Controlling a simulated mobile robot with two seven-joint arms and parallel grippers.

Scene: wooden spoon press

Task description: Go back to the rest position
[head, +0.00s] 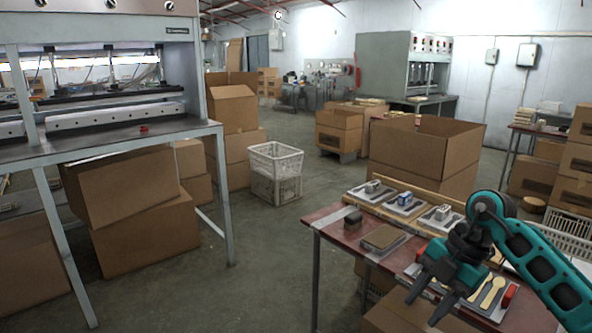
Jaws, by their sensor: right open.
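My right gripper (427,307) hangs at the lower right, at the end of a teal and black arm that comes in from the right edge. Its two dark fingers are apart and point down and to the left. No object shows between them. It is in front of the right part of a dark red table (331,228), and I cannot tell how high above it. Pale wooden spoons (491,292) lie in a grey tray just right of the gripper, partly hidden by the arm. My left gripper is not in view.
Grey trays with small blocks (405,199) line the table's back. A press machine (113,117) stands left, above cardboard boxes (137,222). White crates (276,165) stand mid-floor. The central floor is clear.

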